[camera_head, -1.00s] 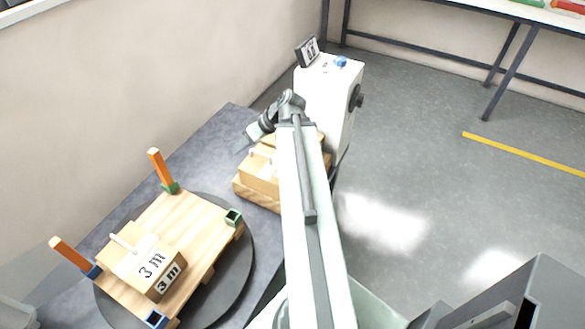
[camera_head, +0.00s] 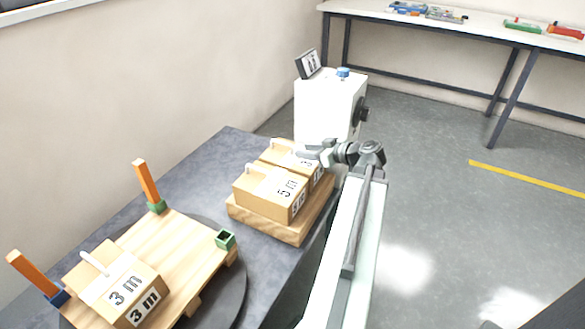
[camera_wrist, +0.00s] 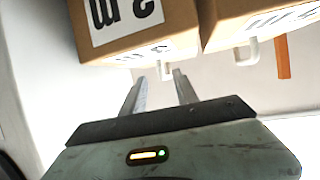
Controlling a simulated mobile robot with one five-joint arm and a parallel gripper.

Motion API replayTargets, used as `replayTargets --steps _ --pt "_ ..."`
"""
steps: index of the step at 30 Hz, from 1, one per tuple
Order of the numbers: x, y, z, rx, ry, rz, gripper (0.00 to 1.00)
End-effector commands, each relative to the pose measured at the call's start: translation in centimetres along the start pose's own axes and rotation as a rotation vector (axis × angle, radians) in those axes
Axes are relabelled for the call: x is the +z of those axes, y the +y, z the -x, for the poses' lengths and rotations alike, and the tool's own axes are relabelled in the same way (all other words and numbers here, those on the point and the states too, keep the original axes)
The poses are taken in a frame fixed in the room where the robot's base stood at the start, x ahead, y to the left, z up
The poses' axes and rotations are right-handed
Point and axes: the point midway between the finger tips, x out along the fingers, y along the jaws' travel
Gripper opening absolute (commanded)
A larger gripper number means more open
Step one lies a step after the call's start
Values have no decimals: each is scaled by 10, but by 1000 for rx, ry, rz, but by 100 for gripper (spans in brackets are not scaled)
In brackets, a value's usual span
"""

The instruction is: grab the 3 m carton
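The 3 m carton (camera_head: 120,288) is a brown box with a white handle (camera_head: 95,262) on top. It sits on the wooden pallet (camera_head: 190,250) at the lower left of the head view. My gripper (camera_head: 308,154) is far from it, beside the rear carton (camera_head: 287,158) on the wooden tray. In the wrist view, the fingers of my gripper (camera_wrist: 160,88) stand apart with nothing gripped. Two cartons with white handles fill the top of that view; the upside-down label on the left carton (camera_wrist: 140,28) is cut off.
A 5 m carton (camera_head: 268,192) sits in front of the rear carton on the tray (camera_head: 270,225). Orange posts (camera_head: 146,180) rise from the pallet's corners. A white machine (camera_head: 325,108) stands behind the tray. Open floor (camera_head: 430,190) lies to the right.

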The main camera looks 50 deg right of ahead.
Motion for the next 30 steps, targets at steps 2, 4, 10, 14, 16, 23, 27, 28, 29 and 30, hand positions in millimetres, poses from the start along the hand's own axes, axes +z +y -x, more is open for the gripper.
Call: replayTargets --steps 2,4,10,14,16,23,27,28,29,30 --pt "3 0 -14 -3 0 1 36" --pt "3 0 -27 -3 0 2 36" --pt "1 0 -47 0 0 -1 36" --pt "0 0 -46 0 -1 -1 36" --pt "0 0 -46 0 -1 -1 19" --pt "0 0 -45 0 -1 -1 0" --pt "0 0 -45 0 -1 -1 0" --pt "0 0 -45 0 -1 -1 0" --pt "0 0 -45 0 -1 -1 0" --pt "0 0 -45 0 -1 -1 0"
